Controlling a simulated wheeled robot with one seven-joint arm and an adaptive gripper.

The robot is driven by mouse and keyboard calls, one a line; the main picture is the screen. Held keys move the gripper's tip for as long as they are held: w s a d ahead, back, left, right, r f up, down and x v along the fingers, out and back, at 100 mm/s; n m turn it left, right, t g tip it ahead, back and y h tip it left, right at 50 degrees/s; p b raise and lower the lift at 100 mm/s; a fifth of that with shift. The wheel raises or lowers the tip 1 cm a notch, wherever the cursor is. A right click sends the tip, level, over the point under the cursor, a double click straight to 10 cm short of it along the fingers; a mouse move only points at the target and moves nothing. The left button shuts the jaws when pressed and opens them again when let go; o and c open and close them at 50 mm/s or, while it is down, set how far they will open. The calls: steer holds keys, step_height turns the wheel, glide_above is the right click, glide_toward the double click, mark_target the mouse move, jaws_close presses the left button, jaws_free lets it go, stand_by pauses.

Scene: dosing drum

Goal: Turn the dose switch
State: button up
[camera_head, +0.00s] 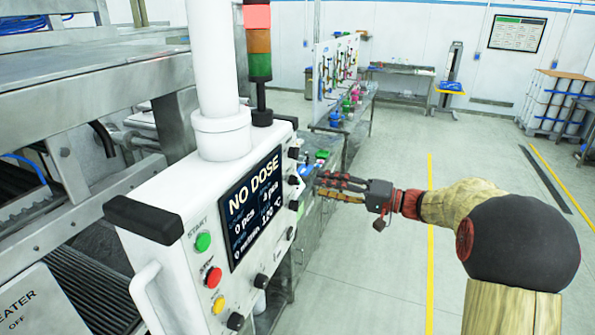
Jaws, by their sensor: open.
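A white control panel (170,250) with a dark screen (256,207) reading "NO DOSE" fills the left centre. Several black knobs run down its right side, among them an upper one (293,153), one beside the screen (293,180) and a lower one (261,281). Their labels are not readable, so I cannot tell which is the dose switch. My gripper (320,185) is open and empty, its fingers pointing left towards the knobs beside the screen. It appears apart from them; the depth between is hard to judge.
Green (203,242), red (213,277) and yellow (219,304) buttons sit left of the screen. A bench with coloured items (350,105) stands beyond. The floor right of the yellow line is mostly clear.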

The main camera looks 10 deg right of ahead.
mark_target(295, 180)
steer(key=w+a+n+p, duration=0.1)
steer(key=w+a+p, duration=0.1)
steer(key=a, duration=0.4)
steer(key=shift+w+a+r, duration=0.25)
steer(key=shift+w+r, duration=0.1)
steer(key=shift+w, duration=0.35)
steer(key=shift+c, duration=0.3)
jaws_close()
